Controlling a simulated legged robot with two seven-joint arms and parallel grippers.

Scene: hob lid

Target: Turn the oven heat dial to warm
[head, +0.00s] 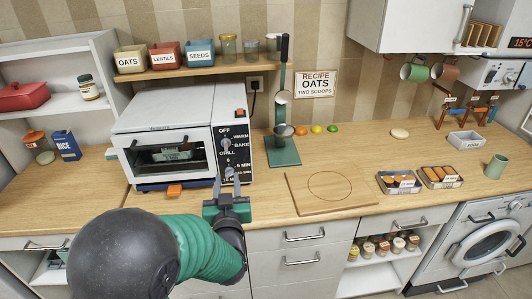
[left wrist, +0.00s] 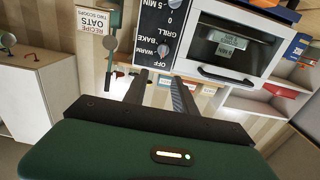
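The white toaster oven (head: 165,120) stands on the counter with its door shut. Its black control panel (head: 235,150) faces me, marked OFF, WARM, BAKE and GRILL around the upper, heat dial (head: 227,143). The panel appears upside down in the left wrist view, with the heat dial (left wrist: 163,50) just beyond the fingers; its exact setting is too small to tell. A minutes dial (head: 229,171) sits below. My left gripper (head: 228,182) is in front of the panel's lower part, fingers apart and empty, also in the left wrist view (left wrist: 158,85). My right gripper is not in view.
An orange block (head: 174,191) lies at the counter edge below the oven. A green stand (head: 283,150) with hanging ladles is right of the oven, and a wooden board (head: 330,189) lies further right. A shelf (head: 190,70) with canisters hangs above.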

